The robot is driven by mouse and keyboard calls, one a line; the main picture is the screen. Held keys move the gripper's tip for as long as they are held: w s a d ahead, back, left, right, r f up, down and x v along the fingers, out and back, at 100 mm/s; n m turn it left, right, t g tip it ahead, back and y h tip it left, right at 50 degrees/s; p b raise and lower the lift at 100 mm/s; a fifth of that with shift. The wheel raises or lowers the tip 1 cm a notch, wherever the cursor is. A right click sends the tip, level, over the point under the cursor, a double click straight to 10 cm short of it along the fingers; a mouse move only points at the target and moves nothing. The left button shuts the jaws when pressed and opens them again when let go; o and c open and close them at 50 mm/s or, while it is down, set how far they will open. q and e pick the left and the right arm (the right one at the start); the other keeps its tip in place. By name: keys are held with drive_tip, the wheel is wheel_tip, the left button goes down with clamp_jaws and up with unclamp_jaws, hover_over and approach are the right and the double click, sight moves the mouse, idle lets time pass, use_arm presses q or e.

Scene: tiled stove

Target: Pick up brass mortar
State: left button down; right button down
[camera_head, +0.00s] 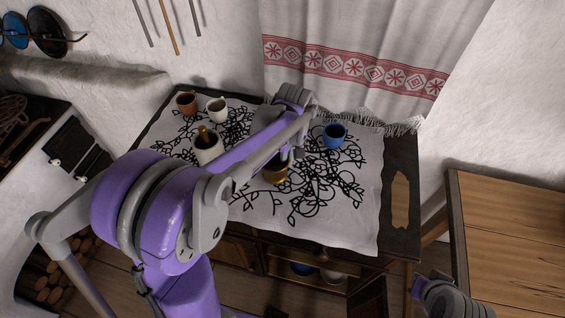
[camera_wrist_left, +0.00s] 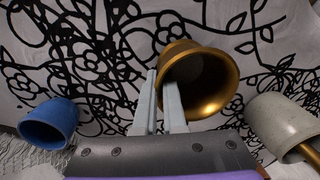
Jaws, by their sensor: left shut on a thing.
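The brass mortar (camera_head: 276,177) is over the patterned white cloth on the cabinet, partly hidden by my left arm. In the left wrist view the mortar (camera_wrist_left: 222,85) lies tilted in view with its open mouth towards the camera. My left gripper (camera_wrist_left: 163,92) is shut on its rim, one finger inside the mouth and one outside. In the head view the left gripper (camera_head: 286,158) is just above the mortar. I cannot tell whether the mortar touches the cloth. Part of my right arm shows at the lower right; its fingers are not clear.
A blue cup (camera_head: 335,135) stands right of the mortar. A pale vessel with a brass-coloured stick (camera_head: 207,148), a white mug (camera_head: 216,109) and a brown cup (camera_head: 187,103) stand on the left. A curtain (camera_head: 350,60) hangs behind. A wooden table (camera_head: 515,235) is at the right.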

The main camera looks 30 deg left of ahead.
use_arm(q)
wheel_tip(320, 180, up, 10)
drive_tip(key=shift+f, duration=0.2)
drive_tip(key=shift+r, duration=0.15)
